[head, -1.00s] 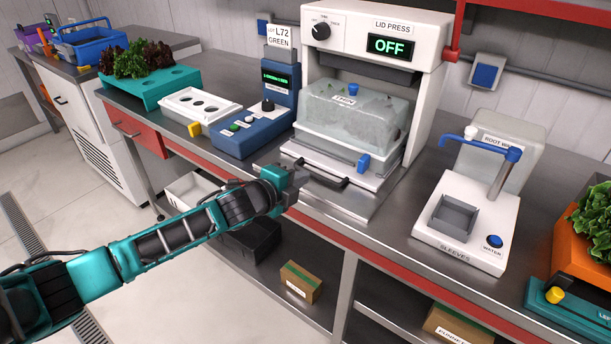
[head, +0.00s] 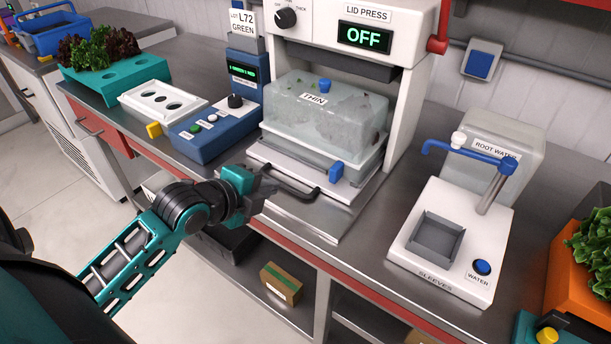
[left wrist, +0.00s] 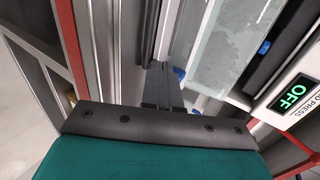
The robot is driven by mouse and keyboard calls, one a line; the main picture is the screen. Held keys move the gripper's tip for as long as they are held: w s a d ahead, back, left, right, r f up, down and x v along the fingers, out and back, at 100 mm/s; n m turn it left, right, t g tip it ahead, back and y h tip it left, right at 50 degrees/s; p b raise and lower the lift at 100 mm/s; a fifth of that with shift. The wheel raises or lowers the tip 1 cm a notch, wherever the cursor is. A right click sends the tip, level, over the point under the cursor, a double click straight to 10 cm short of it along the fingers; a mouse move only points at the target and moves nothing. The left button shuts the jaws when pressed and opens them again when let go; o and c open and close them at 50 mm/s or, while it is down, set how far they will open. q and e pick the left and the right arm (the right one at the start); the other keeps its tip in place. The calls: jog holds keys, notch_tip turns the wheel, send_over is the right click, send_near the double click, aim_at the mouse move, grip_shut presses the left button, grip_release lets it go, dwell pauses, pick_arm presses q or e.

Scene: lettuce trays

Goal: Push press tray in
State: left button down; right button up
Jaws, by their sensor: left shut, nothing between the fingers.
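The press tray (head: 262,156) is a white slab with a black bar handle (head: 297,194) on its front. It sticks out at the front of the lid press (head: 412,100), whose display reads OFF. On it stands a clear box labelled THIN (head: 345,105), with blue knob and latch. My left gripper (head: 268,188) is shut and empty at the left end of the handle; I cannot tell whether it touches. In the left wrist view its fingers (left wrist: 162,88) point toward the tray front, with the clear box (left wrist: 228,45) to the right. My right gripper is out of view.
Left of the press stand a blue control box (head: 215,132), a white tray with holes (head: 165,98) and a teal lettuce tray (head: 115,80). To the right is a white sleeves station (head: 410,262) with a tap. The steel counter (head: 335,235) between is bare.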

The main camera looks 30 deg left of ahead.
aim_at(301, 179)
pick_arm(q)
jog(key=x, duration=0.9)
jog(key=shift+w+d+f, duration=0.1)
jog(key=shift+w, duration=0.05)
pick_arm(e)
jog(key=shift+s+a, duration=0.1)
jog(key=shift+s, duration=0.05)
